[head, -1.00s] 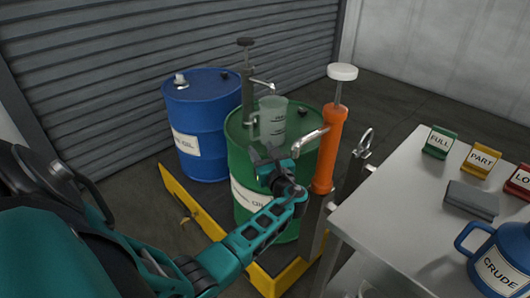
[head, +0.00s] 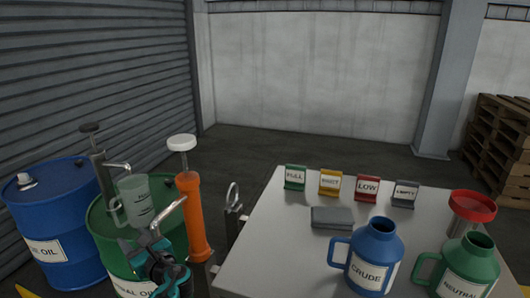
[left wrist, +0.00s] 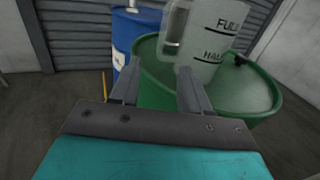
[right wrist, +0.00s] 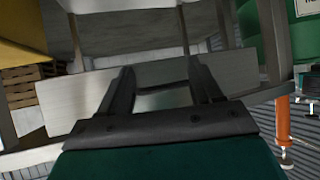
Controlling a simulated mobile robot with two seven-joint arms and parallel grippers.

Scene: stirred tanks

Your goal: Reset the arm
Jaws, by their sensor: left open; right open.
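My left gripper (head: 152,250) is open and empty in front of the green drum (head: 100,225). In the left wrist view its two fingers (left wrist: 157,85) are apart, pointing at a clear measuring jug (left wrist: 212,40) marked FULL and HALF. That jug (head: 135,200) stands on the green drum's top in the head view, with its handle to the left. My right gripper (right wrist: 162,85) shows only in the right wrist view. It is open and empty, facing the metal frame of the table (right wrist: 180,72).
A blue drum (head: 60,215) stands at left, and an orange pump (head: 194,220) beside the green drum.

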